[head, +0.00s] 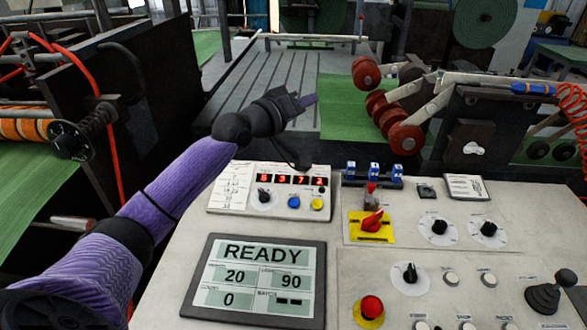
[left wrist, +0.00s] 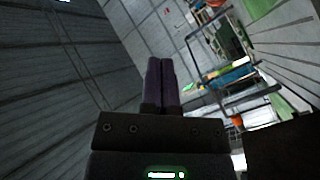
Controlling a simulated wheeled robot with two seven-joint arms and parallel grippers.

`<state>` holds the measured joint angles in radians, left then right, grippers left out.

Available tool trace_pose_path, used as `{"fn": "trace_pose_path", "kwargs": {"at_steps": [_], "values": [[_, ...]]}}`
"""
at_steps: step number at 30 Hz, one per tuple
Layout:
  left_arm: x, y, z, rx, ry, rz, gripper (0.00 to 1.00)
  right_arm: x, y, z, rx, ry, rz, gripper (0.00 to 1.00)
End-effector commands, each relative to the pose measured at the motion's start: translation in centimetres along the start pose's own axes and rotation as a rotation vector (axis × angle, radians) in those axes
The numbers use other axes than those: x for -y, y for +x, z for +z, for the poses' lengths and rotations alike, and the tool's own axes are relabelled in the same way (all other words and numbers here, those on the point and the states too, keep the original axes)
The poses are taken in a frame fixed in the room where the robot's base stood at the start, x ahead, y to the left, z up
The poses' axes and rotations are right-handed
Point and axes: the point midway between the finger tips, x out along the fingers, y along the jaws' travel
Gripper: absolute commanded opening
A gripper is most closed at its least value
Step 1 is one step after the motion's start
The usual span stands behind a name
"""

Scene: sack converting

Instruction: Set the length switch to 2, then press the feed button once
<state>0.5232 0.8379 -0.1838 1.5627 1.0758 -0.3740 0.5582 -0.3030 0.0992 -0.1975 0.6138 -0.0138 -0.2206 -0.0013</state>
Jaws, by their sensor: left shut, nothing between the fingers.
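My left gripper (head: 311,100) is raised above the back edge of the control desk, shut and empty. In the left wrist view its two purple fingers (left wrist: 160,75) lie together, with no control near them. The desk carries several black rotary knobs on white dials: one on the small panel (head: 264,195), two at right (head: 439,227) (head: 488,229) and one lower (head: 410,272). A blue button (head: 294,202) and a yellow button (head: 317,204) sit beside the small panel's knob. Labels are too small to tell which is the length switch or feed button. My right gripper is out of view.
A screen (head: 258,280) reads READY, 20, 90 and 0. A red switch on a yellow plate (head: 372,225), a red mushroom button (head: 371,308) and a black joystick (head: 550,295) stand on the desk. Behind are green web (head: 345,105) and rollers (head: 405,138).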

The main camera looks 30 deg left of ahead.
Motion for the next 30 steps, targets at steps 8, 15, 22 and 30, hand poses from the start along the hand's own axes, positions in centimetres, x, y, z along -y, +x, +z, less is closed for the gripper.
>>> {"fn": "trace_pose_path", "kwargs": {"at_steps": [8, 15, 22, 30], "values": [[6.0, -3.2, 8.0, 0.357, 0.116, -0.255, 0.0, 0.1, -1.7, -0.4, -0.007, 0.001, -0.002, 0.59], [8.3, -5.2, 10.7, 0.479, 0.154, -0.348, 0.0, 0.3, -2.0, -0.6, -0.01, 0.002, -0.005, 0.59], [8.4, -5.3, 10.8, 0.484, 0.155, -0.351, 0.0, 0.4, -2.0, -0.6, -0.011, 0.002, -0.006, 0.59], [9.4, -5.0, 11.8, 0.482, 0.155, -0.35, 0.0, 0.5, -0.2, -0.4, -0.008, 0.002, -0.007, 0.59]]}}
